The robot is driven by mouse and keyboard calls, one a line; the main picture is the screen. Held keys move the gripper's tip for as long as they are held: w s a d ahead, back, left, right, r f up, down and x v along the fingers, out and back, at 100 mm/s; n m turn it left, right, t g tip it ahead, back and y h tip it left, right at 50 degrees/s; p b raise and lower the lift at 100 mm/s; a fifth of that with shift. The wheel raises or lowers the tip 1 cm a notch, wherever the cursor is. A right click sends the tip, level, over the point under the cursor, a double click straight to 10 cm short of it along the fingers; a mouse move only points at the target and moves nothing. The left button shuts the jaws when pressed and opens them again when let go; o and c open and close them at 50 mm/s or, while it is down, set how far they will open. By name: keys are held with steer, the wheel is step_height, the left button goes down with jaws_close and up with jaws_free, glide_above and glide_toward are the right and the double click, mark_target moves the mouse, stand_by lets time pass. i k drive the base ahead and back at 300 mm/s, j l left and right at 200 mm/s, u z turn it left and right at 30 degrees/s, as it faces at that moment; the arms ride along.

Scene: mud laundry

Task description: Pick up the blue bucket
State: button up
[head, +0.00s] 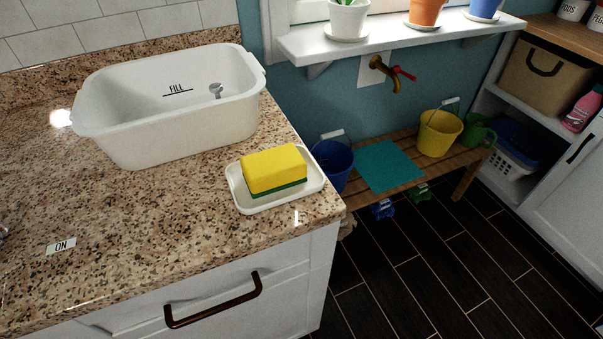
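The blue bucket (335,165) stands upright on the left end of a low wooden slatted bench (408,183) under the window sill. Its white-gripped handle (332,135) is raised above the rim. The corner of the granite counter hides part of its left side and bottom. My gripper is not in view, so its state does not show.
A granite counter (130,215) fills the left, holding a white basin (180,135) and a sponge (273,170) on a dish (240,195). A teal mat (388,166), yellow bucket (439,132) and green watering can (478,133) share the bench.

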mark_target(337, 160)
steer(key=i+l+u, duration=0.2)
steer(key=u, duration=0.3)
steer(key=i+l+u, duration=0.15)
steer(key=l+u, duration=0.3)
steer(key=i+l+u, duration=0.1)
steer(key=l, duration=0.45)
steer(key=i+l+u, duration=0.1)
steer(key=l, duration=0.45)
steer(key=i+l+u, duration=0.1)
steer(key=i+l, duration=0.15)
steer(key=l, duration=0.3)
steer(key=i+l+u, duration=0.1)
steer(key=l, duration=0.5)
steer(key=l+u, duration=0.1)
steer(key=l, duration=0.45)
steer(key=i+l, duration=0.15)
steer(key=l, duration=0.15)
steer(key=i+l, duration=0.2)
steer(key=l, duration=0.15)
steer(key=i+l, duration=0.15)
steer(key=l, duration=0.15)
